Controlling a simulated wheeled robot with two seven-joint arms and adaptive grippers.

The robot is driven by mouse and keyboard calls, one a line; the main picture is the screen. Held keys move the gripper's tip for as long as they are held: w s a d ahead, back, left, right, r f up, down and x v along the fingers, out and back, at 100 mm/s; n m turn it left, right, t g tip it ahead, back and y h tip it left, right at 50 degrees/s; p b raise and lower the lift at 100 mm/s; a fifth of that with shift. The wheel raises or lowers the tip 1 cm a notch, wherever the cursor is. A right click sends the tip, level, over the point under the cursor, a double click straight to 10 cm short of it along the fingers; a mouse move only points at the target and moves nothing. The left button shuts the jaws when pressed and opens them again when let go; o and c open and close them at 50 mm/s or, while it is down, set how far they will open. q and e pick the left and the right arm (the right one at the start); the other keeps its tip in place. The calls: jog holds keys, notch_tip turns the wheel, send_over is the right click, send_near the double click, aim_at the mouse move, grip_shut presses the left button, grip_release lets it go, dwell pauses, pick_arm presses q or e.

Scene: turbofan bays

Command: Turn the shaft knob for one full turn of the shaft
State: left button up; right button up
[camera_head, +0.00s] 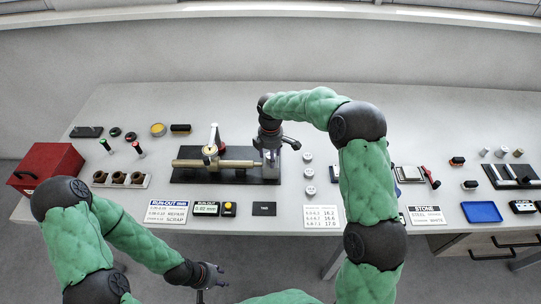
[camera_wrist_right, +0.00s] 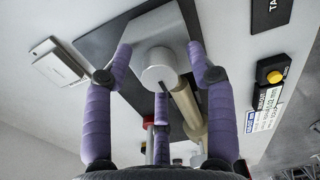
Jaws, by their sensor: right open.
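The brass shaft (camera_head: 230,163) lies level on a black fixture plate (camera_head: 270,181); it also shows in the right wrist view (camera_wrist_right: 187,112). The pale grey round shaft knob (camera_wrist_right: 158,75) is at its right end, in front of a grey block (camera_wrist_right: 155,35). My right gripper (camera_wrist_right: 159,60) is open, with its purple fingers spread around the knob and apart from it, as far as I can see. In the head view my right gripper (camera_head: 272,145) hides the knob. My left gripper (camera_head: 213,282) is low at the front, off the table, empty, with its fingers apart.
A dial stand (camera_head: 213,140) rises behind the shaft. In front lie a run-out card (camera_head: 167,211), a display (camera_head: 205,208), a yellow button (camera_head: 229,209) and a black tag (camera_head: 264,209). A red box (camera_head: 45,168) stands at left, a blue tray (camera_head: 481,212) at right.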

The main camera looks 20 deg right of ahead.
grip_shut()
jog(key=shift+m, duration=0.4)
jog(key=m, duration=0.2)
jog(key=shift+m+p, duration=0.4)
jog(key=m, duration=0.4)
jog(key=shift+m, duration=0.3)
jog(key=m, duration=0.4)
jog(key=shift+m, duration=0.3)
jog(key=m, duration=0.5)
